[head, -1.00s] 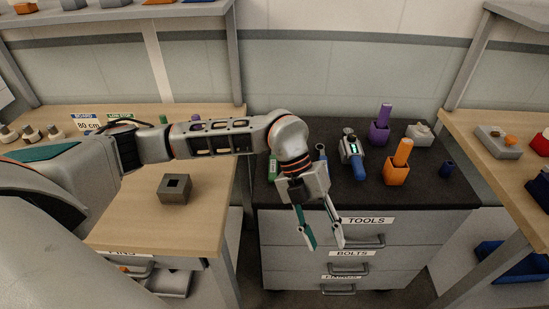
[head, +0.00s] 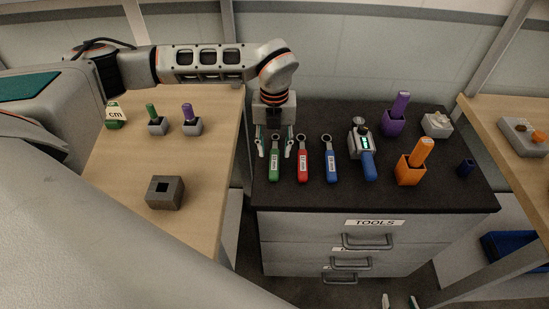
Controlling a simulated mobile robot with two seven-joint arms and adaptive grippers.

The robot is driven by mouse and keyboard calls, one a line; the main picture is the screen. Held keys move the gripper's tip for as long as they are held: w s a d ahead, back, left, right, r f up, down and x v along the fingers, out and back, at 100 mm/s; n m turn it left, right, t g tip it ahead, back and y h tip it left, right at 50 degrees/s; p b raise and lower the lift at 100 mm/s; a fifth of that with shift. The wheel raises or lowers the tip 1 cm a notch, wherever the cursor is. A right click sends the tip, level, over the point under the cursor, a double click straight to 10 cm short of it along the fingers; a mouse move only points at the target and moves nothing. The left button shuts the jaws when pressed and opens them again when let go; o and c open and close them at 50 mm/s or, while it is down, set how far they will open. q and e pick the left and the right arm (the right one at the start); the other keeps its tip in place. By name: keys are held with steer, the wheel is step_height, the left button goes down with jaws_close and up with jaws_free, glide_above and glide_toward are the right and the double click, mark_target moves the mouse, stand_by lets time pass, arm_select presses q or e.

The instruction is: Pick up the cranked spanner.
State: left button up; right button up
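Three ring-headed spanners lie side by side on the black top of the drawer cabinet: a green-handled spanner (head: 275,166), a red-handled spanner (head: 303,167) and a blue-handled spanner (head: 330,165). Their handle labels are too small to read, and I cannot tell which one is cranked. My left gripper (head: 275,152) is open, pointing down, with one finger on each side of the green spanner's upper part. I see no grip on it, and cannot tell the height. Two fingertips of my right gripper (head: 399,302) show apart at the bottom edge, in front of the cabinet.
Right of the spanners stand a grey tool with a blue handle (head: 366,163), an orange holder (head: 409,170) and a purple holder (head: 394,124). A grey block with a square hole (head: 164,193) sits on the left bench. The cabinet top's front strip (head: 300,198) is clear.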

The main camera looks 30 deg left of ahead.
mark_target(275, 157)
arm_select(q)
steer(key=shift+f, duration=1.8)
jaws_close()
steer(key=shift+r, duration=0.2)
